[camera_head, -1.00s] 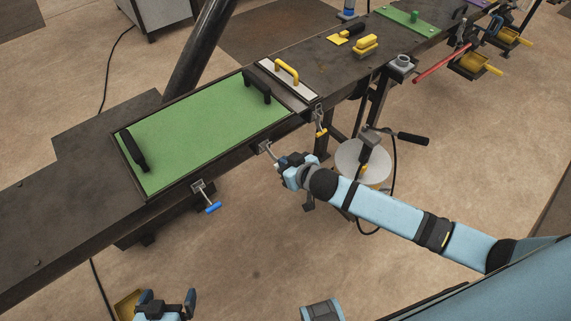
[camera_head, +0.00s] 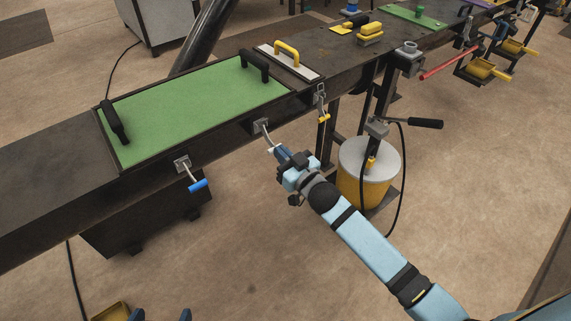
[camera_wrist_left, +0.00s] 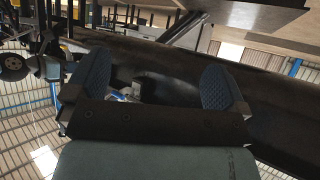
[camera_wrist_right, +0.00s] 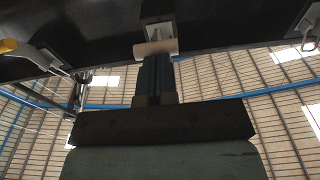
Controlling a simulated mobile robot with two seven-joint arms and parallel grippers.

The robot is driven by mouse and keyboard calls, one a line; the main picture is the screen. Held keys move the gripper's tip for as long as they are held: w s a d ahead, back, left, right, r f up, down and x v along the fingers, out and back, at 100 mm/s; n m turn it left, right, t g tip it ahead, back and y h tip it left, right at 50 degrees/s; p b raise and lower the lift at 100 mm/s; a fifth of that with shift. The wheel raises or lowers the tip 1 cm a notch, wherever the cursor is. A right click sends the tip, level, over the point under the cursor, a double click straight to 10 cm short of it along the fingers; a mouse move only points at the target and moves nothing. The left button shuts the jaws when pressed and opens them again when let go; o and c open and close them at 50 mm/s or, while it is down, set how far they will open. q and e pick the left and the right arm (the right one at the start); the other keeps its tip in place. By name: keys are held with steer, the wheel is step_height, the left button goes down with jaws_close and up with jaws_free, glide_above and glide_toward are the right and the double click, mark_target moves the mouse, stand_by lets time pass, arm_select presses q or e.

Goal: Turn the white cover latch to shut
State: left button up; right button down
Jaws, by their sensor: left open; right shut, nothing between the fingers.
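The white cover latch (camera_head: 264,132) is on the front side of the bench, below the green cover (camera_head: 200,105). Its handle slants down and to the right from its bracket, ending in a white grip. My right gripper (camera_head: 278,152) is shut and empty, its fingertips at the white grip. In the right wrist view the white grip (camera_wrist_right: 155,48) lies crosswise just beyond the shut fingers (camera_wrist_right: 154,75); I cannot tell whether they touch. My left gripper (camera_head: 161,314) is open and empty at the bottom edge of the head view, far from the latch.
A blue-handled latch (camera_head: 197,185) is to the left on the same bench side, and a yellow-tipped latch (camera_head: 323,117) to the right. A yellow bucket with a grey lid (camera_head: 368,160) stands right of my right arm. The floor in front is mostly clear.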

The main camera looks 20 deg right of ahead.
arm_select(q)
steer(key=w+d+r+t+h+b, duration=0.3)
steer(key=d+r+t+b, duration=0.1)
steer(key=b, duration=0.4)
steer(key=shift+d+r, duration=0.15)
steer(key=shift+r, duration=0.7)
arm_select(e)
steer(key=shift+w+a+f+t+y, duration=0.25)
steer(key=shift+w+f+t, duration=0.25)
steer(key=shift+f+t, duration=0.25)
steer(key=shift+w+a+f+t+y, duration=0.1)
steer(key=shift+w+f+t+y, duration=0.2)
steer(key=shift+w+f+t, duration=0.35)
steer(key=shift+w+a+f+t+y, duration=0.25)
steer(key=shift+w+f+t, duration=0.15)
steer(key=shift+f+t, duration=0.35)
steer(key=shift+d+r, duration=0.1)
arm_select(q)
steer(key=shift+r, duration=0.1)
